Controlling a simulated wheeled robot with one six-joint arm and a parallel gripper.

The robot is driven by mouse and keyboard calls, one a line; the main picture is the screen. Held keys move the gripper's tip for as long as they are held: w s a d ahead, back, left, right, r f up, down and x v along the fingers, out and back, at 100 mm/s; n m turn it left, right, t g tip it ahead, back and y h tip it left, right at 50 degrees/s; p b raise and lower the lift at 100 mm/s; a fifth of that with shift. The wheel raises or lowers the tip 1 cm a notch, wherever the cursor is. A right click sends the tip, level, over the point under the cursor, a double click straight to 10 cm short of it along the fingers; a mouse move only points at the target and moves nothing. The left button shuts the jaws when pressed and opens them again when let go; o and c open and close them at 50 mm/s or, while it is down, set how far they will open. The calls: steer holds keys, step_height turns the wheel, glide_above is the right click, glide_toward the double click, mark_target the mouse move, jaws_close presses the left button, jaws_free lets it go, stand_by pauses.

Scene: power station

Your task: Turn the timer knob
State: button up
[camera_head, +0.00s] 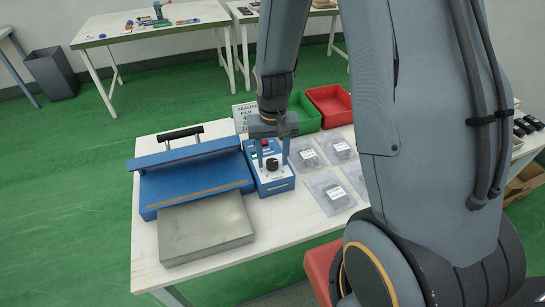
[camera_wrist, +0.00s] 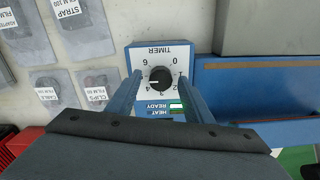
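The timer knob (camera_wrist: 160,79) is round and black with a white pointer mark. It sits on a white dial plate marked TIMER, with numbers around it, upside down in the wrist view. In that view the pointer faces left. The knob is on a small blue control box (camera_head: 275,185), and it also shows in the head view (camera_head: 272,164). My gripper (camera_wrist: 160,77) is open, one finger on each side of the knob, with a visible gap on both sides. In the head view my gripper (camera_head: 271,154) points down over the box.
A blue sealer (camera_head: 195,178) with a black handle and a grey metal plate (camera_head: 205,228) stands left of the box. Labelled bags (camera_head: 328,192) lie to the right. Green (camera_head: 305,112) and red (camera_head: 330,103) bins and a paper sign (camera_head: 243,113) are behind.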

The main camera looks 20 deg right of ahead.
mark_target(273, 161)
steer(key=shift+r, duration=0.1)
steer(key=shift+r+b, duration=0.85)
steer(key=shift+r, duration=2.95)
